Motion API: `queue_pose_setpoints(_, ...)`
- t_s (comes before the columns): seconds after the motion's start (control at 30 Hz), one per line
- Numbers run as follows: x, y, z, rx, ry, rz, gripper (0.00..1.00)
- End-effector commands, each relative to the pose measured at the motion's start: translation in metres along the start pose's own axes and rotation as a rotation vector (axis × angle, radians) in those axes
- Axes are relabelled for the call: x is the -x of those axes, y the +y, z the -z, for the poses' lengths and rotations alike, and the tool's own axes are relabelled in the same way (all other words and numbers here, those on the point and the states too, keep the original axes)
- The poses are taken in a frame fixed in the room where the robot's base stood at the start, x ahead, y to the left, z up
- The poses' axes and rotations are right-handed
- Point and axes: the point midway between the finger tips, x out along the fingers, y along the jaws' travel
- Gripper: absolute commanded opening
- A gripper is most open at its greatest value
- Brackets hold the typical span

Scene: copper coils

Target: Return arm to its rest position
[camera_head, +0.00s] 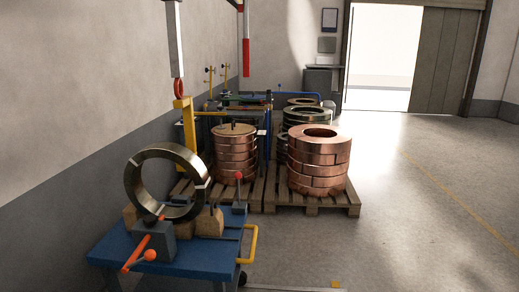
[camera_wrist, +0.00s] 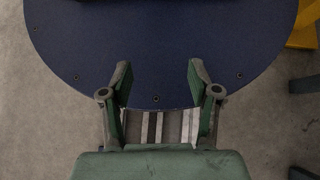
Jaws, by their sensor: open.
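My gripper (camera_wrist: 157,80) shows in the wrist view with its two green fingers spread apart. Nothing is between the fingers. Beyond the fingertips lies a dark blue rounded plate (camera_wrist: 150,50) with small bolt holes along its edge. My gripper and arm do not show in the head view. There, a dark metal ring (camera_head: 135,185) stands upright on wooden blocks (camera_head: 208,224) on a blue cart (camera_head: 190,258). A stack of copper coils (camera_head: 318,165) sits on a pallet, and another coil stack (camera_head: 236,155) stands to its left.
Wooden pallets (camera_head: 312,208) lie under the coils. Grey floor (camera_head: 400,230) is open at the right, toward a bright doorway (camera_head: 383,60). A yellow part (camera_wrist: 303,35) is at the wrist view's upper right.

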Motion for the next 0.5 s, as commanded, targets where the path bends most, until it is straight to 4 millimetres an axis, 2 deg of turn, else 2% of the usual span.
queue_pose_setpoints(0.1, -0.026, 0.003, -0.015, -0.016, -0.057, 0.023, 0.61)
queue_pose_setpoints(0.2, -0.004, 0.003, -0.03, -0.017, -0.022, 0.025, 0.61)
queue_pose_setpoints(0.5, 0.044, 0.004, -0.062, -0.016, 0.091, 0.022, 0.61)
